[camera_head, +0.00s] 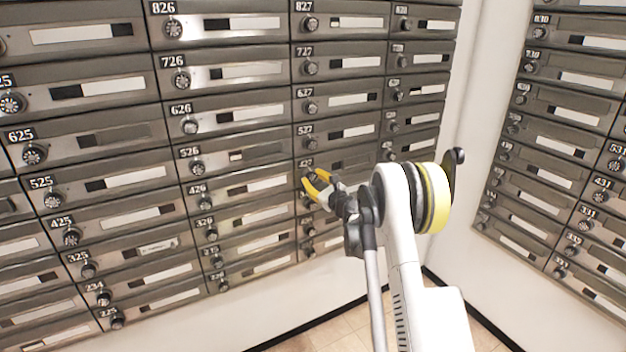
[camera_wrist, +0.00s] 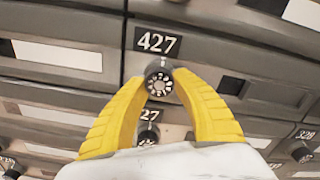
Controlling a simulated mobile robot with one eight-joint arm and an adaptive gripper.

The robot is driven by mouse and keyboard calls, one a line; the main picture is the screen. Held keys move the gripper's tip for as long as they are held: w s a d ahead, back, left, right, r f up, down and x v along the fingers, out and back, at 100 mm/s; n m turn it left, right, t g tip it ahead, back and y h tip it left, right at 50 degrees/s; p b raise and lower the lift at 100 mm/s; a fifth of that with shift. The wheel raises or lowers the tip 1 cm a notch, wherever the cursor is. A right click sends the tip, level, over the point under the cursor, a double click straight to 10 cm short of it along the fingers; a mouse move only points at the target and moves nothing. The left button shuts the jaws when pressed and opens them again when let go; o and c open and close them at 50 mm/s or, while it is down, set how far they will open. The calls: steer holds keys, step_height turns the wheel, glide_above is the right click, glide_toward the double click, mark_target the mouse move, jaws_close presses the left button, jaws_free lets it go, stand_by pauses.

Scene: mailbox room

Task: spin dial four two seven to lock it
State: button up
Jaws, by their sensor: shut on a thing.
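The dial of mailbox 427 (camera_wrist: 160,82) is a small round knob with a dark face and white marks, just below the 427 number plate (camera_wrist: 157,41) in the wrist view. The yellow fingers of my gripper (camera_wrist: 158,68) are shut on this dial, one on each side of it. In the head view my gripper (camera_head: 316,186) is at the mailbox wall, just under the 427 plate (camera_head: 306,164), and hides the dial there. The door of mailbox 427 (camera_head: 350,163) sits flush with its neighbours. The dial's exact setting is too small to read.
Another dial (camera_wrist: 148,137) sits below, between my fingers in the wrist view. Dial 527 (camera_head: 308,143) is just above in the head view. A second mailbox wall (camera_head: 560,130) stands at right, past a white wall corner. Tiled floor (camera_head: 335,325) is open below.

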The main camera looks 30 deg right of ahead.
stand_by(0.3)
steer(key=o, duration=1.2)
steer(key=shift+s, duration=0.1)
steer(key=s, duration=1.1)
steer(key=shift+s+d, duration=0.2)
steer(key=shift+s, duration=0.2)
